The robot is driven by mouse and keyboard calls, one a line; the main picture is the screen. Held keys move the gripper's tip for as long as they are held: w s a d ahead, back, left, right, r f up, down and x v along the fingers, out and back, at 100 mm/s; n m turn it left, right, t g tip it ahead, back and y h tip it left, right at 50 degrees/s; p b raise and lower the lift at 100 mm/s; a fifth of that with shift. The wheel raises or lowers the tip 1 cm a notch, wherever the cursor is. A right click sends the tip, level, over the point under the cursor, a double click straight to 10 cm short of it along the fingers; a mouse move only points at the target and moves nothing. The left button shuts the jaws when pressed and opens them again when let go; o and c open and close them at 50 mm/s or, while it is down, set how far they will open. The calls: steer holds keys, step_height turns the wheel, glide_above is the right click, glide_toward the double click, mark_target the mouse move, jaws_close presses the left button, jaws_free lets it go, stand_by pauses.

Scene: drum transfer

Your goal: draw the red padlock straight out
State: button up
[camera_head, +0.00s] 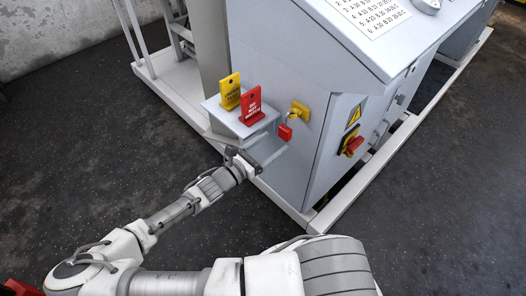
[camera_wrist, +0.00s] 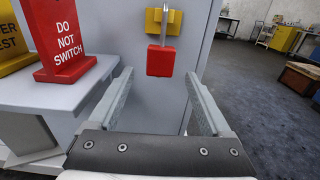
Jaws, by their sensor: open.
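The red padlock (camera_head: 285,132) hangs from a yellow hasp (camera_head: 299,111) on the side of the grey cabinet. In the wrist view the padlock (camera_wrist: 161,60) hangs upright by its metal shackle below the yellow hasp (camera_wrist: 163,20). My gripper (camera_wrist: 160,95) is open and empty, with one finger to the left of the padlock and one to the right. The padlock appears ahead of the fingertips, and no contact shows. In the head view my gripper (camera_head: 262,158) is just below and left of the padlock.
A red "do not switch" tag (camera_head: 251,107) and a yellow tag (camera_head: 230,91) stand on a small grey shelf (camera_head: 222,115) left of the padlock. A red and yellow switch (camera_head: 351,144) is on the cabinet's right face. The floor in front is clear.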

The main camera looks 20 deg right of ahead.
mark_target(283, 136)
steer(key=p+x, duration=0.1)
steer(key=x, duration=0.3)
steer(key=shift+r, duration=0.1)
steer(key=shift+x, duration=0.95)
jaws_close()
stand_by(0.6)
